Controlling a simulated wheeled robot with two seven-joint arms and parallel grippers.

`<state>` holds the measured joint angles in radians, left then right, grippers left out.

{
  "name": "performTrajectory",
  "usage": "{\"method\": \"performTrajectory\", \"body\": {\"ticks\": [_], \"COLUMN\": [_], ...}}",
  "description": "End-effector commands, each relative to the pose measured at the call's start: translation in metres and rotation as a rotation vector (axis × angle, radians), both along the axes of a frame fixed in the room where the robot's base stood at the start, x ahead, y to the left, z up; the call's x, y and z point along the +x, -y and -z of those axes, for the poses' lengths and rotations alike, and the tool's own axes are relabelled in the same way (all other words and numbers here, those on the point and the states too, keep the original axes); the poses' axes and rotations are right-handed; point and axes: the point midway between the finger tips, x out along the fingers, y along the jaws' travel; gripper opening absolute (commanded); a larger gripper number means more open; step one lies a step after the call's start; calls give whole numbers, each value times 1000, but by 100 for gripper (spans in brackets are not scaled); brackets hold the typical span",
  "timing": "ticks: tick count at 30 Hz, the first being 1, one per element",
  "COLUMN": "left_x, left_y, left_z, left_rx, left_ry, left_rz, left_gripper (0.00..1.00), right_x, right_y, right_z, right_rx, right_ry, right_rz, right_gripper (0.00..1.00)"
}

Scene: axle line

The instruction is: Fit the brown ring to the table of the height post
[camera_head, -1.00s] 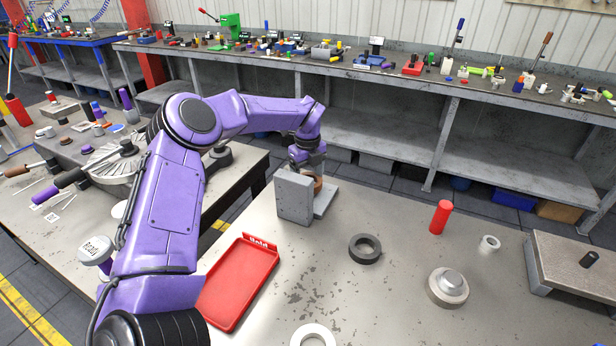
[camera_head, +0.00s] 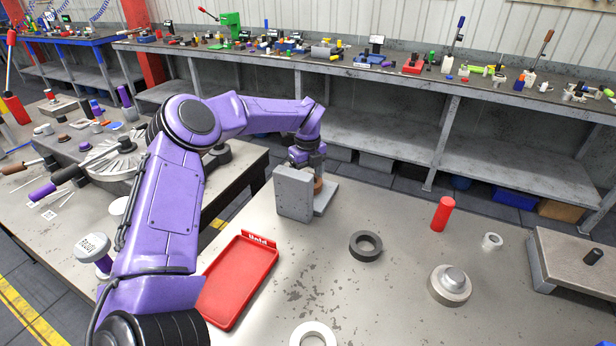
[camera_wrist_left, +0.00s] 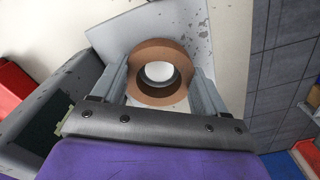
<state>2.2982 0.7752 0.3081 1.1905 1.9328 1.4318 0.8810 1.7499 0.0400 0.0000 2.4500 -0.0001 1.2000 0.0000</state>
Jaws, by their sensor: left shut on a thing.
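The brown ring (camera_wrist_left: 148,96) is between the two fingers of my left gripper (camera_wrist_left: 162,78), which is shut on it. In the head view the brown ring (camera_head: 318,186) shows only in part, low beside the grey upright block of the height post (camera_head: 293,193) and over its flat table (camera_head: 326,200). The wrist view shows the table (camera_wrist_left: 125,32) beneath the ring. A pale round surface shows through the ring's hole. I cannot tell whether the ring touches the table. My right gripper is not in view.
A red tray (camera_head: 238,283), a dark ring (camera_head: 365,246), a white ring (camera_head: 313,335), a red cylinder (camera_head: 442,213), a small white ring (camera_head: 491,241) and a stepped metal part (camera_head: 450,285) stand on the bench. A raised grey plate (camera_head: 575,260) is at right. Bench between them is clear.

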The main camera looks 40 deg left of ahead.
Motion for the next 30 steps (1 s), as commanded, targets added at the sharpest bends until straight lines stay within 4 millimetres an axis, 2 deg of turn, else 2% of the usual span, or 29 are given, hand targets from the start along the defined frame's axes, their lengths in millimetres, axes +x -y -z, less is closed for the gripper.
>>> {"method": "performTrajectory", "body": {"ticks": [13, 14, 15, 16, 24, 26, 30], "left_x": [0, 0, 0, 0, 0, 1, 1], "left_y": [0, 0, 0, 0, 0, 0, 0], "left_z": [15, 13, 13, 13, 10, 3, -27], "left_rx": [0, 0, 0, 0, 1, 1, 2], "left_ry": [0, 0, 0, 0, 1, 2, 6], "left_rz": [0, 0, 0, 0, 1, 1, -1], "left_gripper": [36, 80, 93, 100, 100, 100, 100], "right_x": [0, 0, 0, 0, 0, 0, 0], "right_y": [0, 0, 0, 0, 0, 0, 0], "right_z": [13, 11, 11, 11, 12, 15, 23], "right_rx": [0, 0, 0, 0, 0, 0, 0], "right_ry": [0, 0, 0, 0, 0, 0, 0], "right_rz": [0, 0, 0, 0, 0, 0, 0], "right_gripper": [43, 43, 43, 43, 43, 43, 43]}}
